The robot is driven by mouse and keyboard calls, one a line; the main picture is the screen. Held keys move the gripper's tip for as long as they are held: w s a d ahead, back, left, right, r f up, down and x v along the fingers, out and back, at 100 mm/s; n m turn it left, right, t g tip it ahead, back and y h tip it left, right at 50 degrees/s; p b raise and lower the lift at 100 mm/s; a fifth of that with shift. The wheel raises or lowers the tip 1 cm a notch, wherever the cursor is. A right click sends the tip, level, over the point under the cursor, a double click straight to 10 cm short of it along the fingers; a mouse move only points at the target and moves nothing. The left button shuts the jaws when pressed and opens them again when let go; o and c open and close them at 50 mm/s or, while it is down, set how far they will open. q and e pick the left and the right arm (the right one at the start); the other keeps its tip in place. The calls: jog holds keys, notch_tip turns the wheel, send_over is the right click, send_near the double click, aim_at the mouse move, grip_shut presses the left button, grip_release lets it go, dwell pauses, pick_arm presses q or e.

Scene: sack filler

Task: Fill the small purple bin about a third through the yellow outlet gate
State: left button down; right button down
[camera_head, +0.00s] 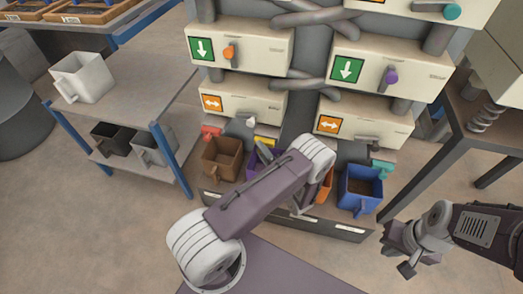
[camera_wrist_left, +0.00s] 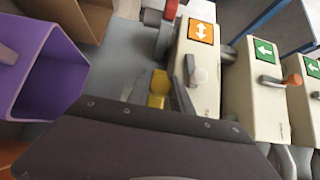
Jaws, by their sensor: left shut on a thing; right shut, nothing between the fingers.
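The small purple bin (camera_head: 254,166) stands at the foot of the filler, largely hidden behind my left arm in the head view. In the left wrist view the purple bin (camera_wrist_left: 45,70) is at the left, with only bare inner wall showing; its bottom is out of sight. The yellow outlet gate (camera_head: 264,142) is just above it, and it also shows in the left wrist view (camera_wrist_left: 158,88). My left gripper (camera_wrist_left: 160,92) is shut on the yellow gate's handle, its fingertips partly hidden. My right gripper (camera_head: 407,266) is shut and empty at the lower right, away from the bins.
Red (camera_head: 211,132) and teal (camera_head: 383,167) gates are nearby. A white container (camera_head: 82,76) stands on the side table. Floor at the lower left is clear.

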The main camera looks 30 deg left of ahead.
dwell(0.5)
pick_arm(q)
jog(key=shift+s+d+p, duration=0.15)
jog(key=shift+s+p, duration=0.15)
jog(key=shift+s, duration=0.3)
jog(key=shift+s+d+p, duration=0.15)
jog(key=shift+s+p, duration=0.1)
jog(key=shift+s, duration=0.35)
jog(key=c, duration=1.1)
grip_release()
jog(key=shift+c, duration=0.2)
